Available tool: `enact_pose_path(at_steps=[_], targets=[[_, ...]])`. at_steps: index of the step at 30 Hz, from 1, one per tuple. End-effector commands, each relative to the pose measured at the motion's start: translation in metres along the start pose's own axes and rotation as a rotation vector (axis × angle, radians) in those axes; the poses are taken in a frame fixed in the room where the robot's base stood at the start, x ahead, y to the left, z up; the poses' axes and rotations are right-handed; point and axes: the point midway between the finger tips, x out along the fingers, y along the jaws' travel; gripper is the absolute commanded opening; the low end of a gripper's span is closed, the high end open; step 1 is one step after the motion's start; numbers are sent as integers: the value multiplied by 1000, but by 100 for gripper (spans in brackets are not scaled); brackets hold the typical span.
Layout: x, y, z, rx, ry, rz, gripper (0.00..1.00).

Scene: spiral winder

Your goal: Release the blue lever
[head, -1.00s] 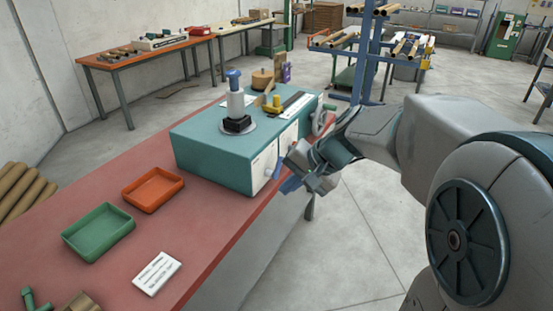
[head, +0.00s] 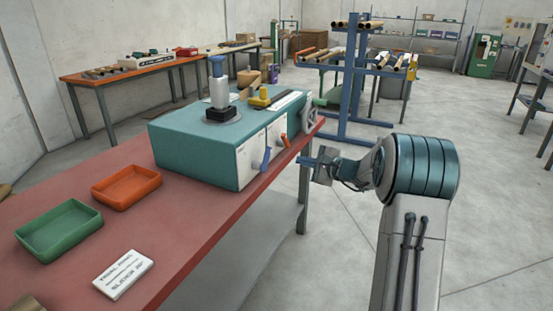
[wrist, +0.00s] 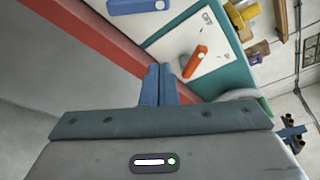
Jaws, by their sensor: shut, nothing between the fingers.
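The blue lever (head: 266,160) is on the white front panel of the teal machine (head: 185,150), pointing mostly downward. Its blue body also shows at the top edge of the wrist view (wrist: 140,5), partly cut off. An orange-red lever (head: 284,140) sits to its right on a second white panel, and shows in the wrist view (wrist: 195,62) too. My gripper (head: 301,161) is shut and empty, to the right of the blue lever and apart from it, just off the table's edge. Its blue fingers (wrist: 160,72) are together in the wrist view.
The red table (head: 175,215) carries an orange tray (head: 127,187), a green tray (head: 58,230) and a white label card (head: 123,274). A grey handwheel (head: 309,113) is at the machine's right end.

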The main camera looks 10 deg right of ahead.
Motion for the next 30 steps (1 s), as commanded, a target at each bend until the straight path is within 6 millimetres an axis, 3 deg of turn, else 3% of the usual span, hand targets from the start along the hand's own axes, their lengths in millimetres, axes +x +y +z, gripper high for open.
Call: enact_pose_path(at_steps=[8,22,30], targets=[[10,1,0,0,-1,4,0],[104,2,1,-2,-2,4,0],[89,1,32,-1,0,3,0]])
